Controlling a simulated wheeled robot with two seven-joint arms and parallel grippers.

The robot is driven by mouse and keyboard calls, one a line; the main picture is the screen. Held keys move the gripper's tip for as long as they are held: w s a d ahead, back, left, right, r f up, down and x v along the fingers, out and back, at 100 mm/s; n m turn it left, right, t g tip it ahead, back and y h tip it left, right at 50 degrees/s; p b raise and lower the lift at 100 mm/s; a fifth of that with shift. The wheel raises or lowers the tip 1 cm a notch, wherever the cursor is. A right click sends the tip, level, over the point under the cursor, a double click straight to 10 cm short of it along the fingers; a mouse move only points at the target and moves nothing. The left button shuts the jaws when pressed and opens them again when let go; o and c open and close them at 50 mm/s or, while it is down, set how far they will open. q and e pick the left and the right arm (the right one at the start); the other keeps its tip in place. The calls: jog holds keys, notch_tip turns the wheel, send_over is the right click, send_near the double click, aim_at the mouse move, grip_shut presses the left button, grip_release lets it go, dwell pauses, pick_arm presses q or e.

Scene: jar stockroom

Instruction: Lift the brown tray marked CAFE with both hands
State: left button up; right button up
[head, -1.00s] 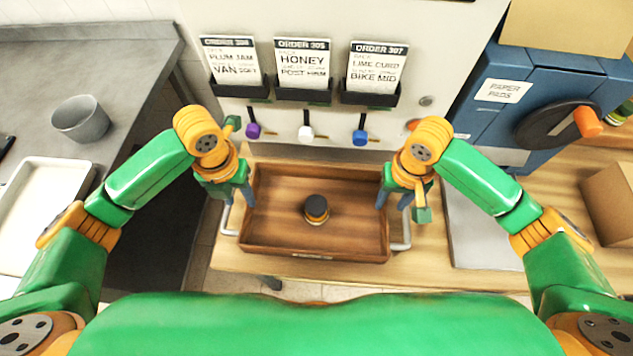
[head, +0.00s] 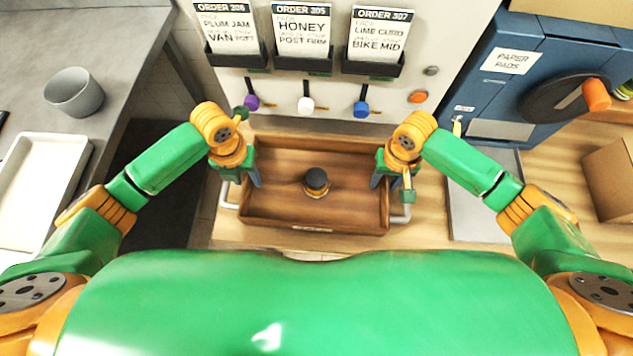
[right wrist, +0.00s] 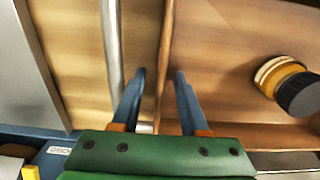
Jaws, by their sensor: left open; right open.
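The brown wooden tray (head: 290,222) lies on the wooden counter in the head view, with a small jar (head: 316,182) with a dark lid standing inside. A small label on its near side is too small to read. The tray has a pale metal handle at its left end (head: 228,192) and right end (head: 401,214). My left gripper (head: 251,178) is open above the tray's left end. My right gripper (head: 384,180) is open over the right end. In the right wrist view its fingers (right wrist: 160,74) lie either side of the tray's end wall, with the handle bar (right wrist: 113,45) outside them.
A dispenser wall with order cards (head: 303,25) and coloured knobs (head: 306,104) stands behind the tray. A blue machine (head: 530,60) and a cardboard box (head: 610,175) are at right. A grey bowl (head: 74,92) and white tray (head: 45,180) are on the left counter.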

pick_arm(q)
jog(key=shift+f, duration=0.1)
jog(key=c, duration=0.6)
pick_arm(e)
jog(key=shift+f, duration=0.1)
jog(key=c, duration=0.6)
pick_arm(q)
grip_shut()
pick_arm(e)
grip_shut()
pick_arm(q)
jog(key=shift+w, duration=0.1)
